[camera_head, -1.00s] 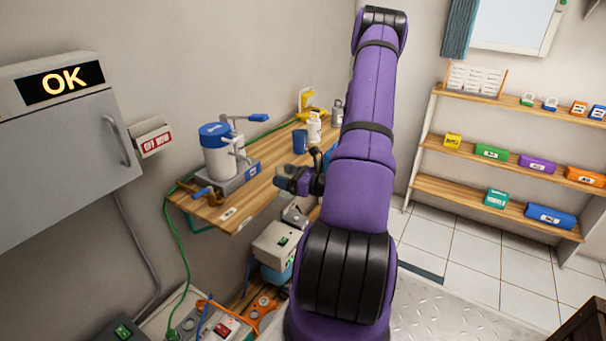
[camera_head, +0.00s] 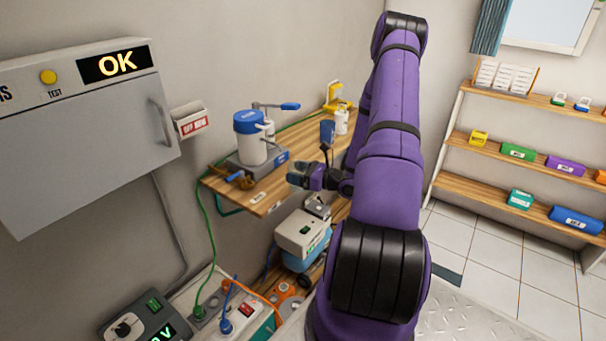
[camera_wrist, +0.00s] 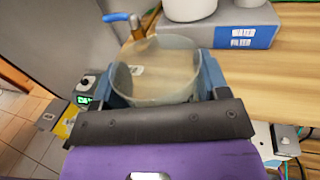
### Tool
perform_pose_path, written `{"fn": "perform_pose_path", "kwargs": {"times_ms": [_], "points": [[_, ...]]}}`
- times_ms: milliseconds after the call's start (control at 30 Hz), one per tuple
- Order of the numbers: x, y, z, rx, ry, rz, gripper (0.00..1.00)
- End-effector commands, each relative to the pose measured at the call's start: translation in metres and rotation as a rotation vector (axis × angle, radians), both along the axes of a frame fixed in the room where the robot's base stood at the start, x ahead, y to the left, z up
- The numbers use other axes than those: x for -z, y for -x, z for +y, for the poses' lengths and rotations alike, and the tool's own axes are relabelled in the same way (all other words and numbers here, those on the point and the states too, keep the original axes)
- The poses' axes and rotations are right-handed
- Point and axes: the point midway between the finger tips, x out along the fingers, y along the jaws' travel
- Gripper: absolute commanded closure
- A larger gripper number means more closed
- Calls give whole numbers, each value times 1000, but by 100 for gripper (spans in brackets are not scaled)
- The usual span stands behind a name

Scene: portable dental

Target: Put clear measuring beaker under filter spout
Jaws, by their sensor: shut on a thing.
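A clear measuring beaker (camera_wrist: 158,75) is between the two fingers of my gripper (camera_wrist: 160,85) in the wrist view. It looks upright and see-through, with the wooden shelf behind it. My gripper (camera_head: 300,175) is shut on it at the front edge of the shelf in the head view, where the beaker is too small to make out. The water filter (camera_head: 252,140) is a white canister with a blue lid on a grey-blue base labelled WATER FILTER (camera_wrist: 242,38). It stands beyond the beaker. A brass spout with a blue handle (camera_head: 240,180) sticks out at its left; the blue handle also shows in the wrist view.
The wooden shelf (camera_head: 262,200) also carries a blue cup (camera_head: 327,131), a white bottle (camera_head: 341,122) and a yellow item (camera_head: 338,97) farther back. A grey cabinet (camera_head: 90,140) is on the left wall. A white box unit (camera_head: 302,232) stands below the shelf.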

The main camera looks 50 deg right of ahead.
Motion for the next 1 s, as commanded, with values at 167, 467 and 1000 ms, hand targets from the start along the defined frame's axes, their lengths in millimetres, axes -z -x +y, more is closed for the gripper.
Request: {"fn": "perform_pose_path", "kwargs": {"times_ms": [167,467,1000], "points": [[0,-16,1,0,0,0,54],[0,-41,4,-1,1,-1,54],[0,-68,5,1,-1,0,54]]}}
